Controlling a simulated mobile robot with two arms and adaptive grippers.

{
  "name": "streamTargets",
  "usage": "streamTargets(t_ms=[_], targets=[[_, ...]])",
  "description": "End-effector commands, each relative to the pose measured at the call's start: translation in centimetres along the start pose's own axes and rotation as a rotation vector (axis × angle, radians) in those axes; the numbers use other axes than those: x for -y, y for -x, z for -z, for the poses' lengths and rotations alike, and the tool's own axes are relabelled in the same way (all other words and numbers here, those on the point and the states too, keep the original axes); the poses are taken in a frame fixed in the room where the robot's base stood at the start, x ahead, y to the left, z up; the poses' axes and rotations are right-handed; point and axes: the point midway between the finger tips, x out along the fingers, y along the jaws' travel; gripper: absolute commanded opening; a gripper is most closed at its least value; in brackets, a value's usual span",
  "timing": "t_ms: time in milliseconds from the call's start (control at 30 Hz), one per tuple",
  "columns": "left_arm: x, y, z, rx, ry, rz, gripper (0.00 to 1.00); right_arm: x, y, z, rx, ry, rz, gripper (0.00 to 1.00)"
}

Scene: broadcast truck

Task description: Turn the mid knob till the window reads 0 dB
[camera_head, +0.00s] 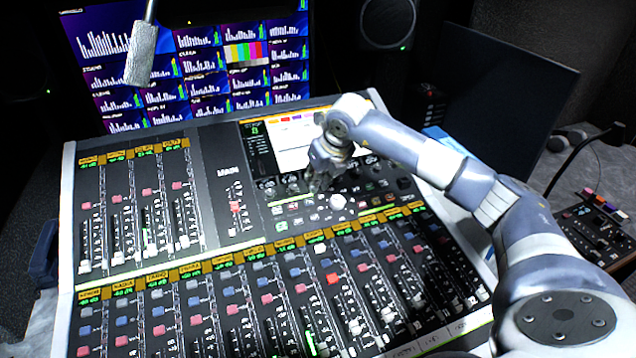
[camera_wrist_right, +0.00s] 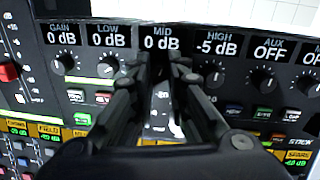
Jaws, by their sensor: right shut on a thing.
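The mid window (camera_wrist_right: 161,43) in the right wrist view reads 0 dB. It sits between the low window (camera_wrist_right: 107,36), also 0 dB, and the high window (camera_wrist_right: 217,44), which reads -5 dB. My right gripper (camera_wrist_right: 166,66) is shut on the mid knob just below that window; its fingers hide the knob. In the head view my right gripper (camera_head: 320,180) is at the knob row below the console's screen (camera_head: 290,138). The low knob (camera_wrist_right: 108,66) and high knob (camera_wrist_right: 213,74) stand close on either side of the fingers. My left gripper is not in view.
The mixing console (camera_head: 218,175) has several faders and buttons in front of the knob row. A grey block on a thin rod (camera_head: 141,55) hangs at upper left before a wall monitor (camera_head: 185,60). A dark panel (camera_head: 505,85) stands at right.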

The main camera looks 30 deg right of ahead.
Motion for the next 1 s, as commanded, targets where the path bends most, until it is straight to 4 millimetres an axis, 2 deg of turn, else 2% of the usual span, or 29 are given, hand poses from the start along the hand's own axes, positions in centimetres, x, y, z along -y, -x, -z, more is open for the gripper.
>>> streamTargets(t_ms=[300,833,867,900,1000], targets=[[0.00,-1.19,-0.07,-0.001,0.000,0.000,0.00,0.02,-0.02,-0.01,0.015,-0.142,0.005,0.00],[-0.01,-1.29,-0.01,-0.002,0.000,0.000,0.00,0.01,0.10,-0.06,0.018,-0.173,0.006,0.00],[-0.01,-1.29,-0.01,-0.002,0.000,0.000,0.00,0.01,0.10,-0.06,0.018,-0.173,0.006,0.17],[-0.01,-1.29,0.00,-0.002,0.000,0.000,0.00,0.01,0.09,-0.06,0.018,-0.173,0.006,0.25],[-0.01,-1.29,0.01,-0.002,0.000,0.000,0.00,0.00,0.08,-0.04,0.017,-0.172,0.006,0.25]])
